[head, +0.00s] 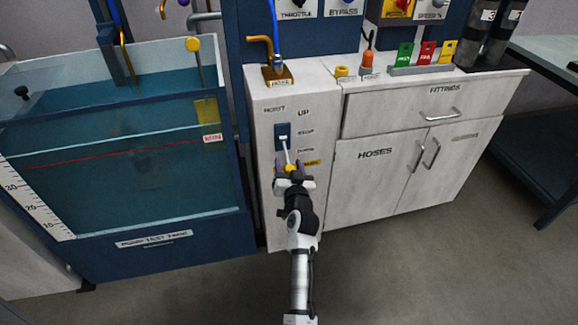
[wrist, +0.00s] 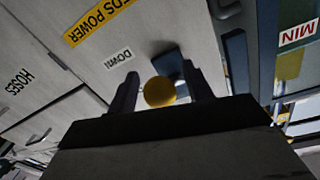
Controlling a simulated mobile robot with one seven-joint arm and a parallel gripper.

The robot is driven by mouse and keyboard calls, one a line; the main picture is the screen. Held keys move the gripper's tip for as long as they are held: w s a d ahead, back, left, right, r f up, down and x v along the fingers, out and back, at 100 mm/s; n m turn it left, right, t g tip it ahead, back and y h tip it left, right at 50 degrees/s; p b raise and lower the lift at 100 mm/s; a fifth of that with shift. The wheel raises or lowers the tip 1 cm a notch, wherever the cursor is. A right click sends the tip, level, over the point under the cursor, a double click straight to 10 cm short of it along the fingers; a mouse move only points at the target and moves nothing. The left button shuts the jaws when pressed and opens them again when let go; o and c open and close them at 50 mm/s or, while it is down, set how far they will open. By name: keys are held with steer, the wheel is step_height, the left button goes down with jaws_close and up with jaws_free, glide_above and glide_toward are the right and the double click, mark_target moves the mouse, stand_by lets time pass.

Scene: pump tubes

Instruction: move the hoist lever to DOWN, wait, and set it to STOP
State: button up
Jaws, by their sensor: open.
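The hoist lever (head: 287,152) comes out of a blue plate (head: 283,131) on the front of the light grey cabinet, beside the labels UP, STOP and DOWN. Its yellow ball knob (head: 290,168) hangs below the plate in the head view; I cannot tell for certain which setting it is at. My gripper (head: 290,167) is open at the knob. In the wrist view the knob (wrist: 160,91) lies between the two open fingers of my gripper (wrist: 162,88), with gaps on both sides. The DOWN label (wrist: 118,58) shows beyond the fingers.
A water tank (head: 140,170) stands close on the left. The cabinet's drawer and the HOSES doors (head: 375,170) are on the right, with bar handles. A yellow NEEDS POWER label (wrist: 95,22) is near the lever. Bare floor (head: 400,270) lies in front.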

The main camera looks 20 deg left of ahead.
mark_target(290, 166)
jaws_close()
steer(key=shift+r+p, duration=0.15)
steer(key=shift+p, duration=0.25)
steer(key=r+p, duration=0.1)
steer(key=p, duration=0.2)
steer(key=shift+s+d+r+g+p, duration=0.1)
steer(key=shift+s+d+g+p, duration=0.05)
steer(key=shift+g+p, duration=0.25)
steer(key=h+p, duration=0.1)
steer(key=p, duration=0.2)
steer(key=shift+s+d+r+g, duration=0.1)
steer(key=shift+r+g, duration=0.25)
steer(key=shift+g, duration=0.05)
steer(key=g+p, duration=0.1)
steer(key=p, duration=0.3)
steer(key=r+g+h+p, duration=0.1)
steer(key=p, duration=0.3)
steer(key=shift+s+d+r, duration=0.2)
steer(key=shift+s, duration=0.1)
steer(key=shift+p, duration=0.35)
steer(key=shift+r, duration=0.45)
